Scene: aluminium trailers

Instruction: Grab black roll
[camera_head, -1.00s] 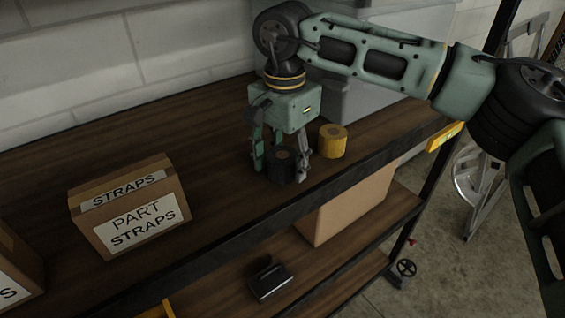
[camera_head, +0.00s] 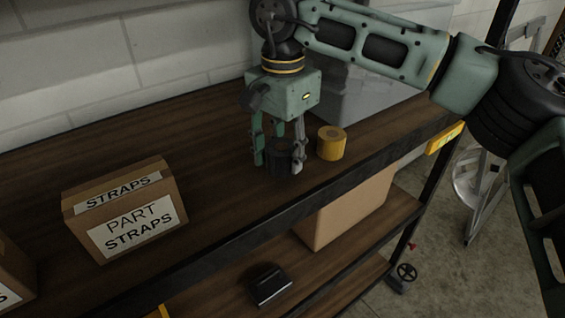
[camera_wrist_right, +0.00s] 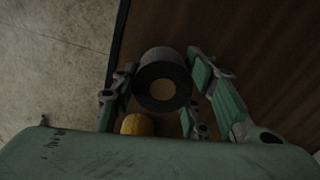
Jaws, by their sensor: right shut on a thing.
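The black roll (camera_head: 282,162) is between the fingers of my right gripper (camera_head: 279,158), at the shelf's top board. My right gripper points down and is shut on the roll. In the right wrist view the black roll (camera_wrist_right: 163,82) shows its round end with a pale core, with the fingers of the gripper (camera_wrist_right: 160,95) around it. Whether the roll touches the board is hard to tell. My left gripper is not in view.
A yellow roll (camera_head: 332,143) stands close to the right of the black roll; it also shows in the wrist view (camera_wrist_right: 137,125). A straps box (camera_head: 125,211) stands to the left. A grey bin (camera_head: 365,95) is behind. The wooden shelf board (camera_head: 215,165) between is clear.

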